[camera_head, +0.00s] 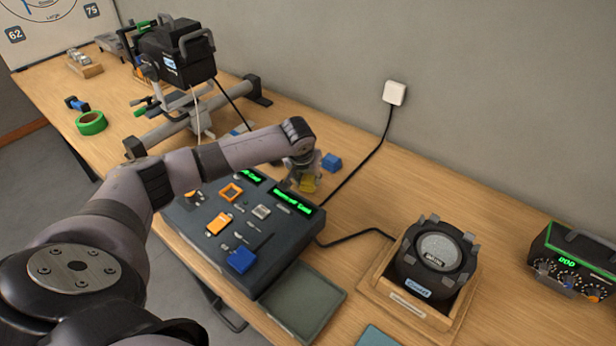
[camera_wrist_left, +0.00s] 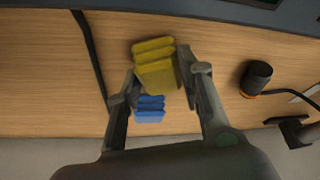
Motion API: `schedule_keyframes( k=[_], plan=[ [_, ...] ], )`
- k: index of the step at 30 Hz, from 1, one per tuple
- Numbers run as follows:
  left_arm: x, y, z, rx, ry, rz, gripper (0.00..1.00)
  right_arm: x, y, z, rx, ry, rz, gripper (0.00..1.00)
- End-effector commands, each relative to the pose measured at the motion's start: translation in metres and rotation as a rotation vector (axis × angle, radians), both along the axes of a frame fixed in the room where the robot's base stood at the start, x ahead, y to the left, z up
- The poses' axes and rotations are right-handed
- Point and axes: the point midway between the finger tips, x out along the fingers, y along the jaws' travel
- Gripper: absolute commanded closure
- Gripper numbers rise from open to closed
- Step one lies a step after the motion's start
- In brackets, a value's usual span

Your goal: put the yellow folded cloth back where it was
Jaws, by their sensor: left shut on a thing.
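The yellow folded cloth (camera_head: 308,185) is between the fingers of my left gripper (camera_head: 302,176), behind the back edge of the lighting console (camera_head: 275,272). In the left wrist view the yellow cloth (camera_wrist_left: 155,66) sits between both fingertips of the left gripper (camera_wrist_left: 158,82), which is shut on it. A blue folded cloth (camera_head: 331,162) lies on the table close behind it; it also shows in the left wrist view (camera_wrist_left: 149,110), partly covered by the yellow one. I cannot tell whether the yellow cloth touches the table. My right gripper is not in view.
A black cable (camera_head: 352,180) runs from the wall box (camera_head: 395,93) close by the cloths. A stage light (camera_head: 175,50) on its stand is at the back left. A round device (camera_head: 412,262) in a wooden tray stands right. Bare table (camera_head: 440,175) lies behind it.

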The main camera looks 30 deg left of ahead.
Motion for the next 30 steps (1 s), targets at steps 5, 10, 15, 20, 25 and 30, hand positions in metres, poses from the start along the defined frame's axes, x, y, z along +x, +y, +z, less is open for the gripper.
schedule_keyframes(
  k=[5, 10, 15, 20, 25, 30],
  plan=[
    [0.0004, -0.0002, -0.0050, 0.000, -0.002, -0.001, 0.91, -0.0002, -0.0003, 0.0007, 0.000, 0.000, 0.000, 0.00],
    [0.0003, -0.0001, -0.0052, 0.000, -0.002, -0.001, 0.91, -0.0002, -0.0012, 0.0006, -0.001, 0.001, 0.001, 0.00],
    [0.0004, 0.0002, -0.0070, 0.001, -0.002, -0.001, 0.60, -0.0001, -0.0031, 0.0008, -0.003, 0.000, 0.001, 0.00],
    [0.0003, 0.0001, -0.0069, 0.001, -0.002, -0.001, 0.49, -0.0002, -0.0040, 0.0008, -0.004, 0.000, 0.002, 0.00],
    [0.0003, 0.0001, -0.0069, 0.001, -0.002, -0.001, 0.45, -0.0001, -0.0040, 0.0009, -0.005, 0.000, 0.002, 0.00],
    [0.0003, 0.0002, -0.0064, 0.001, -0.002, -0.001, 0.45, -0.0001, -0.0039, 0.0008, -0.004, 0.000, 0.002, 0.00]
  ],
)
